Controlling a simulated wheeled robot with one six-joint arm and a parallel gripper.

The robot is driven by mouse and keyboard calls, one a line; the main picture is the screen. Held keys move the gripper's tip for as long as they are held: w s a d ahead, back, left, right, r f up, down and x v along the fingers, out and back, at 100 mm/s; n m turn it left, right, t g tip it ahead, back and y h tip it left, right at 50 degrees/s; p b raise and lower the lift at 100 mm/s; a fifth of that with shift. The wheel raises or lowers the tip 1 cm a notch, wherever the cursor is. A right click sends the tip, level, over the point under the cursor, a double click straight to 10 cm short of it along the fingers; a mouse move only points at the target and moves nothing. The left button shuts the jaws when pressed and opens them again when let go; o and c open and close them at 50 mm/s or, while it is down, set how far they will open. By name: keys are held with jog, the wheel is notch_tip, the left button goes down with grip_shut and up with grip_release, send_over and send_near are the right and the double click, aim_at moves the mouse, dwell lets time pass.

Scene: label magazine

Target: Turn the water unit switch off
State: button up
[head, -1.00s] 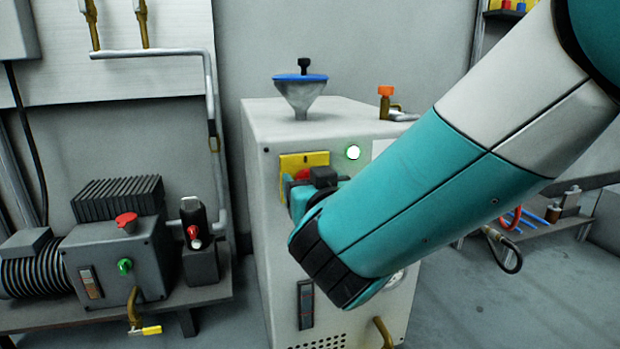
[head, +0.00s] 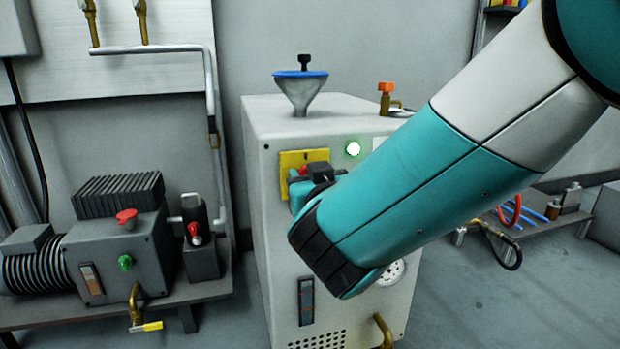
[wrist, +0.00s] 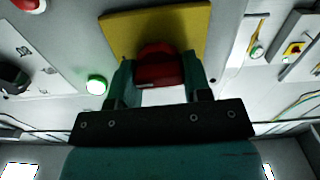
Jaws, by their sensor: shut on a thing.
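The water unit (head: 283,225) is a light grey cabinet in the middle of the head view. Its switch is a red knob on a yellow plate (head: 291,161) on the front face. In the wrist view the red knob (wrist: 157,68) sits between the two fingers of my gripper (wrist: 160,80), in front of the yellow plate (wrist: 190,22). My gripper is shut on the knob. In the head view my gripper and arm hide most of the knob. A green lamp (head: 353,148) beside the plate is lit; it also shows in the wrist view (wrist: 97,85).
A blue-rimmed funnel (head: 300,92) and an orange-topped valve (head: 386,98) stand on the unit. A pump (head: 115,255) with a red knob sits on a bench at left. A low shelf (head: 560,222) with hoses is at right. Floor between is open.

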jog(key=n+p, duration=0.1)
jog(key=n, duration=0.4)
jog(key=shift+a, duration=0.1)
jog(key=n+p, duration=0.2)
jog(key=n, duration=0.2)
jog(key=shift+s+a, duration=0.1)
jog(key=n+p, duration=0.2)
jog(key=n, duration=0.2)
jog(key=shift+n, duration=0.4)
jog(key=shift+f+n+p, duration=0.25)
jog(key=shift+n+p, duration=0.8)
jog(key=shift+n, duration=0.75)
jog(key=o, duration=0.9)
